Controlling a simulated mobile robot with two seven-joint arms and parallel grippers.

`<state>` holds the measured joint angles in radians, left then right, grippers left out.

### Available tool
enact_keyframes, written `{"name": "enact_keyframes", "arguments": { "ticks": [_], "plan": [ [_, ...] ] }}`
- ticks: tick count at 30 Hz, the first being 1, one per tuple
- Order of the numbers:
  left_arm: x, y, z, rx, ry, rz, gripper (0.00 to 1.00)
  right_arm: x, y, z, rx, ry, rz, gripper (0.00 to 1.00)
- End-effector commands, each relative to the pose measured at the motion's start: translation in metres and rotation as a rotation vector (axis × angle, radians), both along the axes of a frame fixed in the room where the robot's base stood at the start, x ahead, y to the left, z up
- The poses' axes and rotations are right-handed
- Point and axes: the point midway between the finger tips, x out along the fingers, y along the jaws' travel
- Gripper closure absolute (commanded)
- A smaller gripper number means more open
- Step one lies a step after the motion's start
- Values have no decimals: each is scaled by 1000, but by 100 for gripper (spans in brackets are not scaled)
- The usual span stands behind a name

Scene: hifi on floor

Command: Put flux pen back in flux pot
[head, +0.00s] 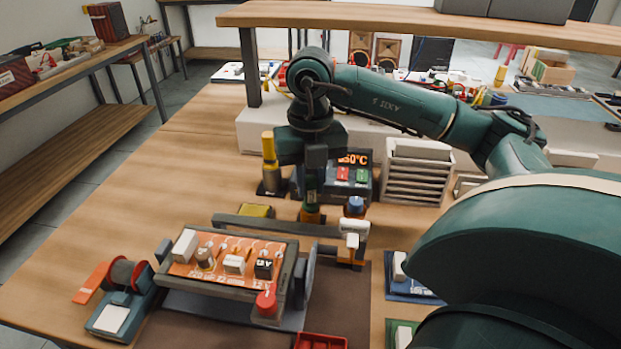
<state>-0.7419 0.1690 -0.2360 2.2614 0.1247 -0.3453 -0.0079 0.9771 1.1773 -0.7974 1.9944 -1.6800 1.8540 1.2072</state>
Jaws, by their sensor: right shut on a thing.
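My right gripper (314,168) points straight down in the middle of the bench, behind the circuit board holder. It is shut on a slim dark upright thing, which looks like the flux pen (311,198); the fingers hide most of it. Directly below is a small orange pot (312,217), which looks like the flux pot. The pen's lower end meets or overlaps the pot in this view; I cannot tell whether it is inside. My left gripper is not in view.
An orange circuit board (228,258) sits in a holder in front. A soldering station (352,176) stands close behind, with a yellow-handled iron (269,150) to its left. A blue-capped bottle (355,207) stands just right of the pot. Grey drawers (416,172) are farther right. Bench at left is clear.

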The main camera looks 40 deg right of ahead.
Motion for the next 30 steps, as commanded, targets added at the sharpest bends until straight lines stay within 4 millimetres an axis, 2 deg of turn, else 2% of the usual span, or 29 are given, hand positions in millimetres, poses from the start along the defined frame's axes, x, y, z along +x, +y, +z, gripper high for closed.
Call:
{"name": "enact_keyframes", "arguments": {
  "ticks": [3,4,12,17,26,30],
  "plan": [
    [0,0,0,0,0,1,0,0,0,0,0,0,0,99],
    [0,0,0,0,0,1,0,0,0,0,0,0,0,78],
    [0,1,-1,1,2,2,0,0,0,0,0,0,0,56],
    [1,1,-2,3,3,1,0,0,0,0,0,0,0,55],
    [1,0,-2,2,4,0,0,0,0,0,-1,0,0,31],
    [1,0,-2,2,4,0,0,0,0,0,-1,0,0,30]
  ]
}}
